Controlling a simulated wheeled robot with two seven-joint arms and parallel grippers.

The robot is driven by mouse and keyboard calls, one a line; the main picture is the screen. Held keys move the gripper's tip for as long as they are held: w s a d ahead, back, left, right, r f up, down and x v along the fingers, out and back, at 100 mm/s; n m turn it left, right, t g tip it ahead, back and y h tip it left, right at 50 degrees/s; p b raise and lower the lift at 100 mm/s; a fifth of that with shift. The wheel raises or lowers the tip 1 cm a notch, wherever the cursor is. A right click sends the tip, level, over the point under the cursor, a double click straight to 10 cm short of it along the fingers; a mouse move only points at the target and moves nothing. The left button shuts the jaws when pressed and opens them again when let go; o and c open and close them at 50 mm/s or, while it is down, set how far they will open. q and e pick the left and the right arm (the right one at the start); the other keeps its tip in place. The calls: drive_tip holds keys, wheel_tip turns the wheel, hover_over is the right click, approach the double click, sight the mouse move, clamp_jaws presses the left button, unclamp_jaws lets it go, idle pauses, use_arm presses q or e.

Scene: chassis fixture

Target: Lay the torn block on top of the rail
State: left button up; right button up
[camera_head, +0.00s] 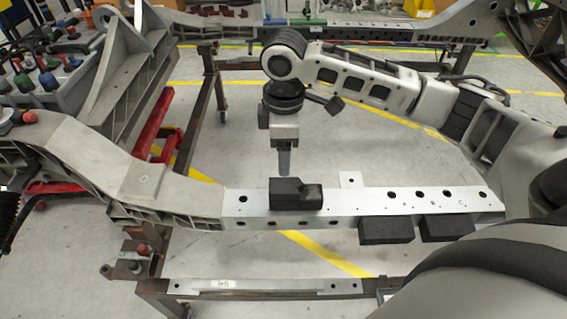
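A black block (297,195) with an uneven, notched right end, which looks like the torn block, rests on the light metal rail (350,203) near its left part. My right gripper (284,172) points straight down just above and behind this block. Its fingers look like one narrow grey piece from this side, so their gap does not show. Contact with the block cannot be told; the fingertips appear at its upper back edge.
Two more black blocks (386,230) (447,228) sit at the rail's front edge on the right, below marks A, B and C. A grey cast chassis arm (165,190) joins the rail's left end. A lower steel beam (265,286) runs in front, with open floor between.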

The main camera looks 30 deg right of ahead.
drive_tip(key=s+a+f+m+t+y, duration=0.2)
drive_tip(key=a+f+t+y, duration=0.1)
drive_tip(key=a+f, duration=0.45)
drive_tip(key=s+a+f+m+t+y, duration=0.2)
drive_tip(key=a+f+t+y, duration=0.1)
drive_tip(key=a+f, duration=0.4)
drive_tip(key=s+d+f+m+t+h, duration=0.1)
drive_tip(key=s+d+m+t, duration=0.1)
drive_tip(key=s, duration=0.2)
drive_tip(key=s+d+f+m+t+h, duration=0.2)
drive_tip(key=s+m, duration=0.1)
drive_tip(key=s, duration=0.2)
drive_tip(key=shift+s+d+f, duration=0.15)
drive_tip(key=shift+d+f, duration=0.1)
drive_tip(key=shift+d, duration=0.15)
drive_tip(key=shift+c, duration=0.4)
